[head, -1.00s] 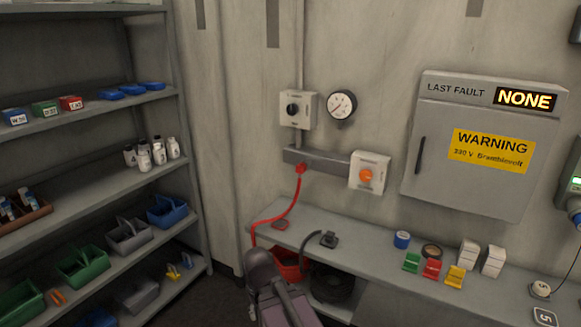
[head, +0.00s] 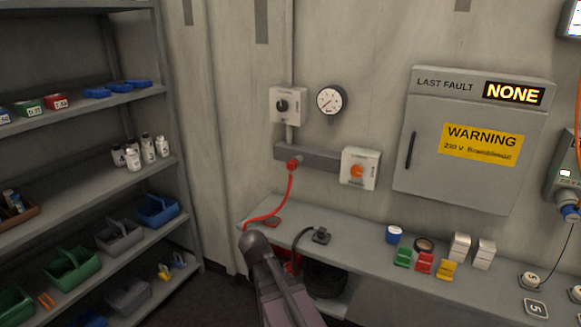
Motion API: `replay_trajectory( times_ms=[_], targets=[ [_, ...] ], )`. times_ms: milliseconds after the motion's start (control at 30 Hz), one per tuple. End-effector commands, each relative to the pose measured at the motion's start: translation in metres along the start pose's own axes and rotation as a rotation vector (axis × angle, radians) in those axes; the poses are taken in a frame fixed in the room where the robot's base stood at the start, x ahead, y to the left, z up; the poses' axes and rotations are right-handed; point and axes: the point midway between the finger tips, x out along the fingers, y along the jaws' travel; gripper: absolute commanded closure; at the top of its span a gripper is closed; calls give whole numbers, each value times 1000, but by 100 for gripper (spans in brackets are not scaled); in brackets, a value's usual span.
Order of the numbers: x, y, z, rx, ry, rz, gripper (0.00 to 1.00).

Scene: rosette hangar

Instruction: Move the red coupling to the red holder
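The red coupling (head: 293,164) sits at the underside of a grey wall rail (head: 318,158), with a red hose (head: 288,195) hanging from it down to the bench's left end. The red holder (head: 425,262) is on the bench, between a green holder (head: 403,257) and a yellow holder (head: 446,269). I see nothing in it. Part of my arm rises at the bottom centre, in front of the bench's left part. My gripper is not in the view, and the coupling is clear of my arm.
The bench (head: 375,245) also carries a blue roll (head: 394,234), a dark ring and white boxes (head: 460,247). A black cable with a dark plug (head: 321,235) lies at left. Shelves (head: 90,165) with bins and bottles fill the left.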

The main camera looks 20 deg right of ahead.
Motion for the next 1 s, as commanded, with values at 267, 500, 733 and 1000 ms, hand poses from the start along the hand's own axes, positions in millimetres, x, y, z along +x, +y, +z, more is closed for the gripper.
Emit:
replay_trajectory(
  times_ms=[267,500,733,1000],
  targets=[
    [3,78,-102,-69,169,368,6],
    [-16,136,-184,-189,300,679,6],
    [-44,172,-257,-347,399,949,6],
    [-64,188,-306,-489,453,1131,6]
  ],
)
